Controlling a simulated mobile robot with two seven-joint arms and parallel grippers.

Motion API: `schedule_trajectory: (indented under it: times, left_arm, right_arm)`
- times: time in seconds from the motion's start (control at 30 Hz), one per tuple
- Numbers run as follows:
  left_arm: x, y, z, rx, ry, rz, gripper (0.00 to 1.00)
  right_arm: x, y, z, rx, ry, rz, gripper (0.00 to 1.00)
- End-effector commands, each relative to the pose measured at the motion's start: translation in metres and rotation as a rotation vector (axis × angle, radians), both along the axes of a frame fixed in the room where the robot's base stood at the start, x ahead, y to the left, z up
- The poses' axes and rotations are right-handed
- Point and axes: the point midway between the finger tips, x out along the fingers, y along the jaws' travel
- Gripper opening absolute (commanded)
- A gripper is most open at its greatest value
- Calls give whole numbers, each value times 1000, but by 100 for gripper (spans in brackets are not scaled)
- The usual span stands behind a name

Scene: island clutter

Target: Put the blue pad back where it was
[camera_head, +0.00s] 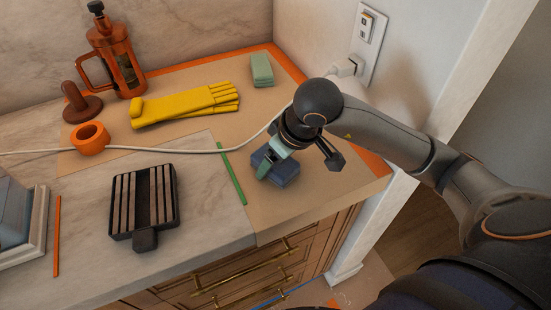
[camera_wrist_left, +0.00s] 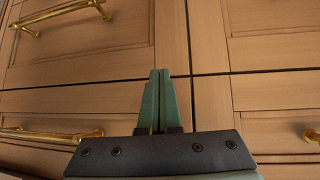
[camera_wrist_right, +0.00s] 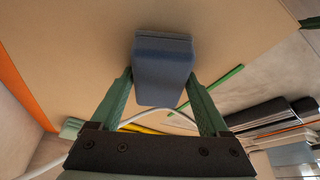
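The blue pad (camera_head: 283,172) is at the right end of the island top, over the tan area near the front edge. My right gripper (camera_head: 274,164) reaches down onto it from above and partly covers it in the head view. In the right wrist view, the blue pad (camera_wrist_right: 162,75) sits between the two green fingers, which meet its sides. I cannot tell whether it rests on the surface or is just above it. My left gripper (camera_wrist_left: 160,75) is shut and empty, facing the wooden cabinet fronts; it is outside the head view.
A green strip (camera_head: 232,174) lies left of the pad, beyond it a black slatted tray (camera_head: 145,200). Yellow gloves (camera_head: 185,105), an orange ring (camera_head: 90,138), a French press (camera_head: 117,62) and a green block (camera_head: 262,69) stand behind. A white cord (camera_head: 180,151) crosses the top to the outlet.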

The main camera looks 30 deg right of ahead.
Motion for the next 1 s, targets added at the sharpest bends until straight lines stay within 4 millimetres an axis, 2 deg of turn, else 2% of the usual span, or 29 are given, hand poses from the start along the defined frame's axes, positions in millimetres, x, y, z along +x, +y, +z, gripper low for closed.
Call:
schedule_trajectory:
  times: [0.03, 0.13, 0.43, 0.57, 1.0]
  left_arm:
    - [0, 0, 0, 0, 0, 0, 0]
    - [0, 0, 0, 0, 0, 0, 0]
    - [0, 0, 1, 0, 0, 0, 0]
    - [0, 0, 9, 0, 0, 0, 0]
    - [0, 0, 57, -1, -1, 1, 0]
  right_arm:
    - [0, -1, 0, -2, 1, -2, 88]
    - [0, -1, 0, -2, 1, -2, 100]
    - [0, -1, 0, -3, 2, -3, 100]
    - [0, -1, 6, -1, 4, -2, 100]
    - [-32, -13, 94, -4, -2, -2, 100]
